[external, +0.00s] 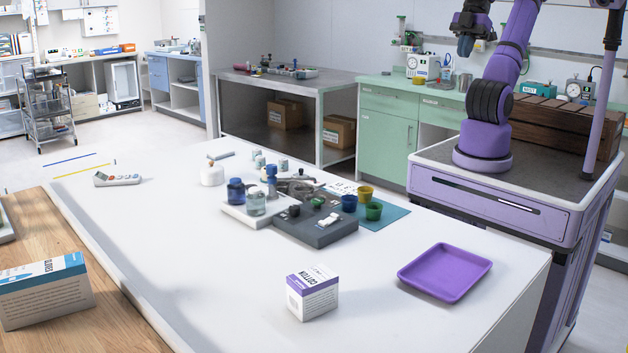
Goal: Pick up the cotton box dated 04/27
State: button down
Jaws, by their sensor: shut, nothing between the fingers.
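A white and purple box lettered COTTON (312,294) stands upright on the white table, toward the front and left of the purple tray. Its printed date is too small to read. My gripper (465,48) hangs high at the top right, shut and empty, far above and behind the cotton box. Part of my arm above it is cut off by the top edge.
A purple tray (445,272) sits near the white table's (220,300) right edge. Mid-table hold grey blocks (315,226), jars and small cups (373,211). A gloves box (45,290) stands on the wooden table at left. The front of the white table is mostly clear.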

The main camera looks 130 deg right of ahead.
dwell(0.3)
jog(key=shift+c, duration=0.6)
grip_release()
